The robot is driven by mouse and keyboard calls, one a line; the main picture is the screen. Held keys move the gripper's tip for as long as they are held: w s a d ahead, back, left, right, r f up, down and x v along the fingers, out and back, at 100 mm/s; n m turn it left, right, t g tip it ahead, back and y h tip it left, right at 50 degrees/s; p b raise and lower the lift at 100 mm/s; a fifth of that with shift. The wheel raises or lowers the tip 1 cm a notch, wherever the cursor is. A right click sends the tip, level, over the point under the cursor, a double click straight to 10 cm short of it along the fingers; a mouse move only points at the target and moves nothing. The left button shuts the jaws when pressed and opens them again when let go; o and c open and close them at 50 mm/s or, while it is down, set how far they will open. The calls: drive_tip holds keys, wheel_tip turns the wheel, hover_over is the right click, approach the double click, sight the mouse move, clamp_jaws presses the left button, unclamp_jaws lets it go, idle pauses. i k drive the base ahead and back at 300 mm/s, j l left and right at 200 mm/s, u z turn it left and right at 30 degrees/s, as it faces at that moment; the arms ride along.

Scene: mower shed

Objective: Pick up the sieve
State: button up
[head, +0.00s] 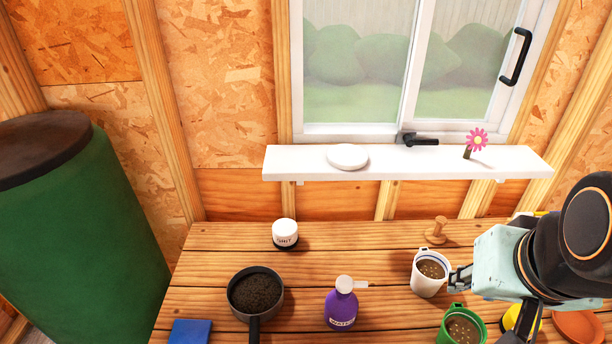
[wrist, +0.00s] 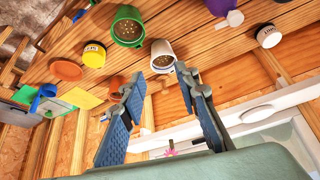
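A round black pan-like vessel with a straight handle, which I take to be the sieve (head: 255,291), sits at the front left of the wooden bench in the head view. Dark, soil-like grains fill it, so no mesh shows. I do not see it in the wrist view. My gripper (wrist: 158,74) is open and empty. It is at the right of the bench, far from the sieve, with its fingers close to a white cup (head: 427,283). In the wrist view this cup (wrist: 162,58) shows just beyond the fingertips; I cannot tell whether they touch it.
A purple bottle (head: 341,308) stands between the sieve and the white cup. A green cup (head: 447,325) stands near my gripper. A white jar (head: 285,233) is behind the sieve, and a blue block (head: 190,332) is left of it. A white shelf (head: 410,164) overhangs the back.

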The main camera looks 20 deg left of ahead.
sight(255, 293)
drive_tip(key=u, duration=1.55)
drive_tip(key=k+l+z, duration=0.1)
drive_tip(key=z, duration=0.4)
drive_tip(key=l+z, duration=0.1)
drive_tip(key=z, duration=0.4)
drive_tip(key=k+l+z, duration=0.1)
drive_tip(key=z, duration=0.35)
drive_tip(key=k+j+u, duration=0.1)
drive_tip(key=u, duration=1.4)
drive_tip(key=i+j, duration=0.1)
drive_tip(key=j, duration=0.15)
